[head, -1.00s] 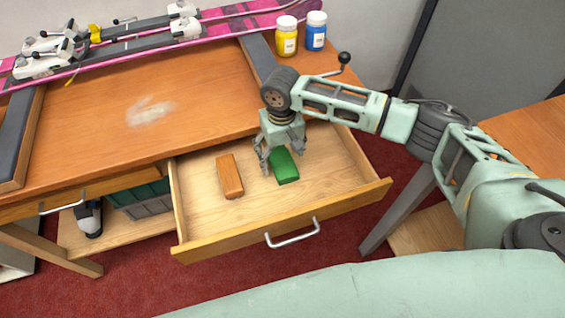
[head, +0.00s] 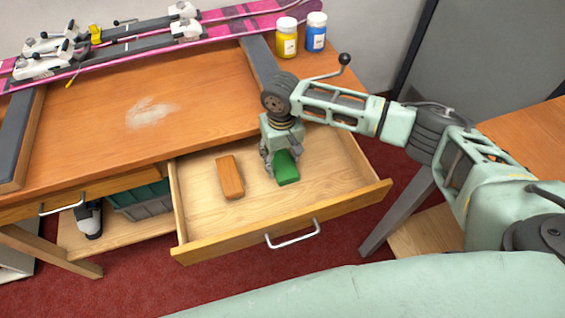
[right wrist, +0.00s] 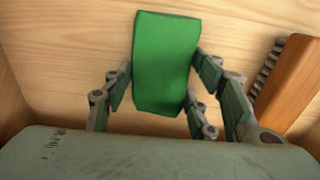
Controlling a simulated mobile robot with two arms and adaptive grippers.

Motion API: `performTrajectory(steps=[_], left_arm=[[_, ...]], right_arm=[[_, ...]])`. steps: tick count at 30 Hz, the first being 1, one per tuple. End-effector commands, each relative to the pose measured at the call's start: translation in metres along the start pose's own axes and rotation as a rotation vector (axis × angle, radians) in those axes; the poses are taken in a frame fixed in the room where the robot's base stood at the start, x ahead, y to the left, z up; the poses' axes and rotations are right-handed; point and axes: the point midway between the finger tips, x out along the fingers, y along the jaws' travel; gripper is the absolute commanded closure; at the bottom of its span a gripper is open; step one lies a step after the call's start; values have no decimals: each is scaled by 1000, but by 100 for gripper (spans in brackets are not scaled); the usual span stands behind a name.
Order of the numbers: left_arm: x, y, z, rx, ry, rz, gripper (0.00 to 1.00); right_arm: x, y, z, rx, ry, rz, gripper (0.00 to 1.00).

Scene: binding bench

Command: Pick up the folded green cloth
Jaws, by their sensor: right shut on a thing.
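The folded green cloth (head: 287,172) lies in the open drawer (head: 330,204), right of a brown brush. In the right wrist view the cloth (right wrist: 165,62) is a green block between the fingers. My right gripper (head: 283,163) reaches down into the drawer and is shut on the cloth, with fingers on both of its sides in the right wrist view (right wrist: 165,92). The gripper hides the cloth's far end in the head view. Whether the cloth is clear of the drawer floor, I cannot tell. My left gripper is out of view.
A brown brush (head: 230,177) lies close to the left of the cloth; its bristles show in the right wrist view (right wrist: 264,70). Pink skis (head: 130,40) and yellow (head: 287,38) and blue (head: 316,33) jars stand at the bench's back. The drawer's front and right are clear.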

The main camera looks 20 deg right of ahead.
Motion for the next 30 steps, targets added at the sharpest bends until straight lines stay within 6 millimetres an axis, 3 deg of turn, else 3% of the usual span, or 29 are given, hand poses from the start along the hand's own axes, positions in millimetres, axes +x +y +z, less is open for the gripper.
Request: performTrajectory(steps=[8, 15, 30], left_arm=[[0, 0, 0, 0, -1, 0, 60], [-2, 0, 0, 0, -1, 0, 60], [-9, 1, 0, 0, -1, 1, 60]], right_arm=[[-9, 0, -1, 0, 1, -1, 70], [-45, 0, 0, 0, 3, -2, 70], [-97, 42, 84, 0, 0, 1, 70]])
